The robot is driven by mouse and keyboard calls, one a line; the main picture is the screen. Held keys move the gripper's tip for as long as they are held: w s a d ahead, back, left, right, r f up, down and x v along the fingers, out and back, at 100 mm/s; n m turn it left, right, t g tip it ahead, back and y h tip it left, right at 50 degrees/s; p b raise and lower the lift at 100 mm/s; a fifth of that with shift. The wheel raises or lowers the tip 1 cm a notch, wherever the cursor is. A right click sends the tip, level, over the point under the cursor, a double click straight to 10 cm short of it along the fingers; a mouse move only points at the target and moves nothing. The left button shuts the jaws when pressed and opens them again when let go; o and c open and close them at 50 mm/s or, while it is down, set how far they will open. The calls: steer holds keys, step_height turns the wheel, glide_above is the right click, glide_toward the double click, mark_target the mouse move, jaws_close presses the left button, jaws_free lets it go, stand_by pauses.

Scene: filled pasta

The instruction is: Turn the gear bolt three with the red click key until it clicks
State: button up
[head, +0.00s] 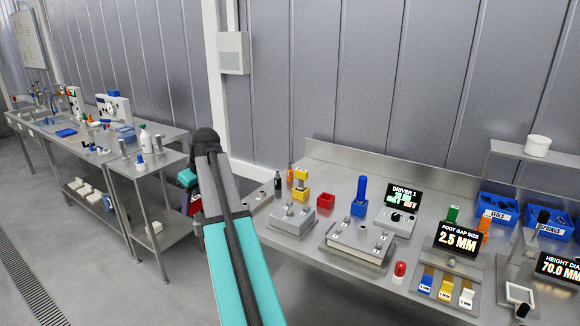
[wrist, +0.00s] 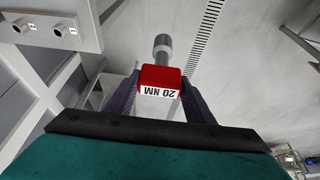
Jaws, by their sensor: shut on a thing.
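The red click key (wrist: 160,74) is between the two dark fingers of my gripper (wrist: 159,92) in the wrist view. In the head view my arm hides most of my gripper, left of the right bench. A grey plate with bolt-like studs (head: 352,246) lies on that bench, and a smaller studded block (head: 291,219) is behind it. I cannot tell which stud is gear bolt three.
The right bench (head: 420,229) holds a yellow block (head: 300,193), a red box (head: 325,202), a blue holder (head: 359,205), displays and blue bins (head: 499,207). Two grey cylinders (wrist: 43,28) on a pale block show in the wrist view. Other benches (head: 160,164) stand left; floor between is open.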

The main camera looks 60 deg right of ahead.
steer(key=s+d+r+p, duration=0.1)
steer(key=s+d, duration=0.5)
steer(key=d, duration=0.4)
steer(key=s+d+r, duration=0.2)
steer(key=s+d, duration=0.3)
steer(key=d, duration=0.4)
steer(key=s+d+r+p, duration=0.1)
steer(key=s+d, duration=0.5)
steer(key=d, duration=0.4)
steer(key=shift+s+d+r+p, duration=0.15)
steer(key=shift+s+d+p, duration=0.15)
steer(key=shift+d, duration=0.05)
steer(key=shift+s, duration=0.1)
steer(key=shift+f+b, duration=1.05)
steer(key=shift+f, duration=1.7)
steer(key=shift+f+b, duration=0.35)
steer(key=shift+f, duration=0.5)
